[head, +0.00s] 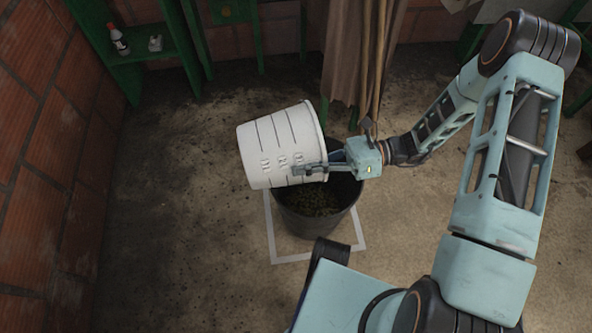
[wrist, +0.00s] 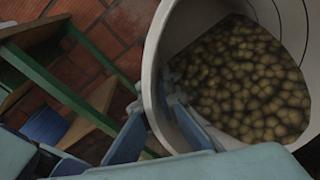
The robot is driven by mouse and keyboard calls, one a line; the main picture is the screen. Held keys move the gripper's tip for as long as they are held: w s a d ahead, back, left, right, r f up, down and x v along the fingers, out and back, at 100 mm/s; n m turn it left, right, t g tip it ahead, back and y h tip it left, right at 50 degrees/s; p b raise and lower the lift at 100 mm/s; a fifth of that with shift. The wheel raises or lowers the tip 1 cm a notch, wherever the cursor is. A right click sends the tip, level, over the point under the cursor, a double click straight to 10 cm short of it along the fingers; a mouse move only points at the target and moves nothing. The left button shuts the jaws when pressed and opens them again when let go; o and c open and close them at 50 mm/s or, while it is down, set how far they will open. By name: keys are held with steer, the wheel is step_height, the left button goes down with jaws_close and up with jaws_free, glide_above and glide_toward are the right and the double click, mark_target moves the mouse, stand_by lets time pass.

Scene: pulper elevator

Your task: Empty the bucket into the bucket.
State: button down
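A white bucket (head: 280,147) with dark lines and embossed marks on its wall is held tilted above a dark bucket (head: 342,213), its rim toward the right. The dark bucket stands upright on the floor, with dark greenish-brown material (head: 314,200) inside. My gripper (head: 308,170) is shut on the white bucket near its rim. In the wrist view, the fingers (wrist: 178,105) grip the pale rim, and many brownish bean-like pieces (wrist: 250,85) lie inside the white bucket. No falling pieces are visible. The white bucket hides part of the dark bucket's mouth.
A pale square outline (head: 290,258) surrounds the dark bucket on the stained floor. A brown cloth (head: 355,55) hangs behind it. A green shelf (head: 140,50) with a small bottle (head: 119,40) stands at the upper left, beside a brick wall (head: 50,130). The left floor is clear.

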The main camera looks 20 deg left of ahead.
steer(key=shift+w+d+f+g+y+b, duration=0.55)
steer(key=shift+w+d+y+b, duration=0.15)
steer(key=shift+d+y+b, duration=0.3)
steer(key=shift+w+d+m+g+y, duration=0.25)
steer(key=shift+w+d+g+y, duration=0.3)
steer(key=shift+w+d+y, duration=0.55)
steer(key=shift+w+d+m+g+y, duration=0.25)
steer(key=shift+w+d+g+y, duration=0.25)
steer(key=shift+w+d+y, duration=0.55)
steer(key=shift+s+d+h, duration=0.15)
steer(key=shift+s+h, duration=0.1)
steer(key=shift+s, duration=0.05)
